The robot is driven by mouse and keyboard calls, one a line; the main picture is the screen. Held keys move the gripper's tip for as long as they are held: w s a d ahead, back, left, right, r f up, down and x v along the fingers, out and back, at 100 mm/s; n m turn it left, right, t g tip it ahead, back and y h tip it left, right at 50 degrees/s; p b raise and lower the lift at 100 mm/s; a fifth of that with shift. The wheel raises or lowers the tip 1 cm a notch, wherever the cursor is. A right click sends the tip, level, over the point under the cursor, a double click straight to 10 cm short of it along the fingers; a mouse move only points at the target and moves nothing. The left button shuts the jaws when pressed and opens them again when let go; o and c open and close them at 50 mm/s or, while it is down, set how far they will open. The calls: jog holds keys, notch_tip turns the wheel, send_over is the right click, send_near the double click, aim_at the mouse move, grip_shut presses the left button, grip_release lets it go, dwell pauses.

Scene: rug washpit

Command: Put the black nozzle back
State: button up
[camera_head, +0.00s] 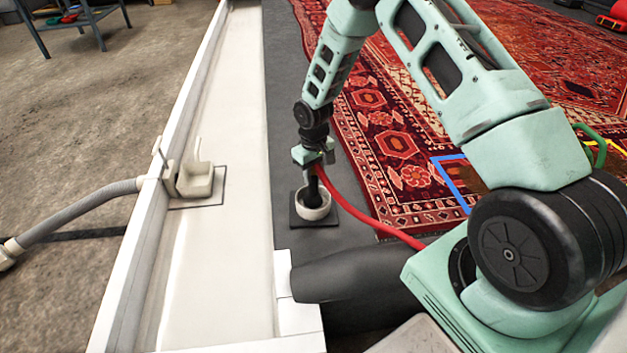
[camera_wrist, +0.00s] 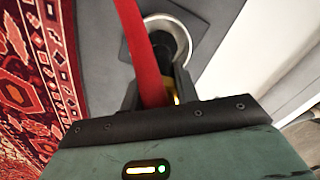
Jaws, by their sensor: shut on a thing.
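The black nozzle (camera_head: 313,190) is upright, its lower end inside the round white holder cup (camera_head: 302,211), which stands on a dark square plate. A red hose (camera_head: 372,227) runs from the nozzle toward the lower right. My gripper (camera_head: 316,168) is directly above the cup and is shut on the nozzle. In the wrist view the nozzle (camera_wrist: 181,46) reaches from between my fingers into the white cup (camera_wrist: 165,22), and the red hose (camera_wrist: 143,50) passes in front of it. Whether the nozzle touches the cup's bottom is hidden.
A patterned red rug (camera_head: 395,150) lies right of the cup. A white trough (camera_head: 225,120) runs along the left, with a beige fitting (camera_head: 195,180) and grey hose (camera_head: 85,210) at its edge. A dark roll (camera_head: 350,275) lies in front of the cup.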

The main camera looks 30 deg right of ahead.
jog(key=shift+f, duration=0.85)
jog(key=o, duration=1)
jog(key=shift+f, duration=0.1)
jog(key=shift+c, duration=0.2)
